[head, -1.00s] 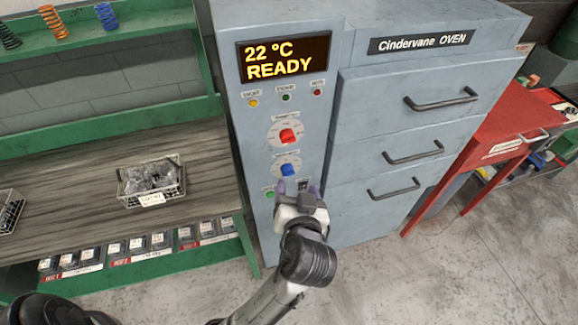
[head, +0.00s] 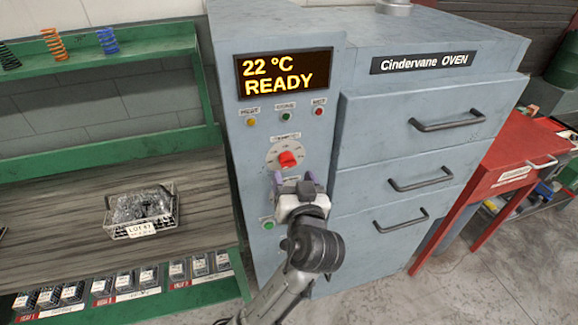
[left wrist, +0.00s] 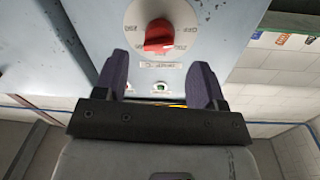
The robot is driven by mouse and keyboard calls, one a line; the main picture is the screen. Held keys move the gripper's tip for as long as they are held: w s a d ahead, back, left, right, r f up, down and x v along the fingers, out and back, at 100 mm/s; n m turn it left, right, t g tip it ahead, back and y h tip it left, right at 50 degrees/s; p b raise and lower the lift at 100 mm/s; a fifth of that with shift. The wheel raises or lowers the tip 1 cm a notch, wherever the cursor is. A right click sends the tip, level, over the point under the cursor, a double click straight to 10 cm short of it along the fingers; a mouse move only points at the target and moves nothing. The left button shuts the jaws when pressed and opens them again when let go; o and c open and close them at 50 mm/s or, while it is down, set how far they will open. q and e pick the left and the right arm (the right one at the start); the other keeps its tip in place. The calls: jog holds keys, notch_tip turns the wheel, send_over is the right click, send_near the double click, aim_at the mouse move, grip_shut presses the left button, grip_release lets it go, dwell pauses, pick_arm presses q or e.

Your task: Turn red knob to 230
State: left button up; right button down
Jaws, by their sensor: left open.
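The red knob (head: 287,159) sits on a white round dial (head: 273,157) on the oven's control panel, below the lit display (head: 284,74) reading 22 °C READY. In the left wrist view the red knob (left wrist: 158,36) is ahead of the fingers, at the top centre, with a printed scale around it that is too small to read. My left gripper (head: 296,183) is open and empty, just below the red knob and apart from it. It covers the blue knob in the head view. In the left wrist view my left gripper (left wrist: 160,80) shows its two purple-grey fingers spread. My right gripper is not in view.
Three small lamps (head: 286,115) sit above the dial, and a green button (head: 268,224) lies left of my gripper. Oven drawers with handles (head: 420,178) are to the right. A wire basket (head: 140,232) stands on the bench at left. A red table (head: 510,165) stands at far right.

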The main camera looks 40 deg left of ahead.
aim_at(289, 166)
pick_arm(q)
jog(key=shift+x, duration=2.5)
jog(key=shift+c, duration=0.2)
